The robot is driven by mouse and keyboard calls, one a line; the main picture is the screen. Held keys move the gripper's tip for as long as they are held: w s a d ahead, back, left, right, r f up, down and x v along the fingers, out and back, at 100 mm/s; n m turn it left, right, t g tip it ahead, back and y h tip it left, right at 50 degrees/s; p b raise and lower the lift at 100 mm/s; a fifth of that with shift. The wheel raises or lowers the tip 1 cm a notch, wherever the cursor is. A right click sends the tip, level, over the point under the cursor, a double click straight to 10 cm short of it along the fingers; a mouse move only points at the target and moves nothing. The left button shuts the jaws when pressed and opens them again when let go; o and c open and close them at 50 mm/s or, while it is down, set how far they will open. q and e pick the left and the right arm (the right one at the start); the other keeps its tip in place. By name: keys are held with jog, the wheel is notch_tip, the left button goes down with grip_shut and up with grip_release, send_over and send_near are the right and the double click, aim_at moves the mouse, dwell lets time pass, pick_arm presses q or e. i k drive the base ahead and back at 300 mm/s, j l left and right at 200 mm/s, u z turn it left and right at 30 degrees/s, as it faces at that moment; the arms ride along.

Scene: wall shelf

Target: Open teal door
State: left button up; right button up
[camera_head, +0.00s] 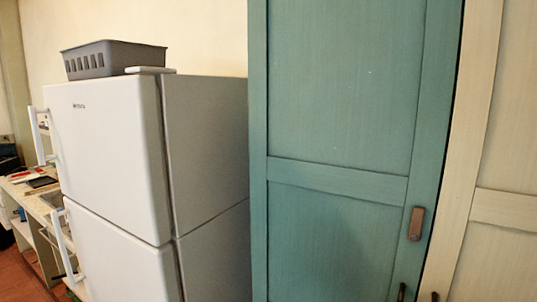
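The teal door (340,120) is a tall panelled door right of the middle in the head view. It looks closed, with a narrow dark gap along its right edge. A brown handle (416,223) is fixed near its right edge, low in the view. A second dark handle (401,292) shows partly at the bottom edge, below the first. The lower part of the door is cut off by the picture. Neither of my grippers is in view.
A white fridge (110,150) stands left of the teal door, with a grey basket (112,58) on top. A cream door (505,150) is on the right, with a dark handle (434,297) at the bottom edge. A cluttered counter (35,195) is at the far left.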

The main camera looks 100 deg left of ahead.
aim_at(350, 102)
jog(key=u, duration=3.15)
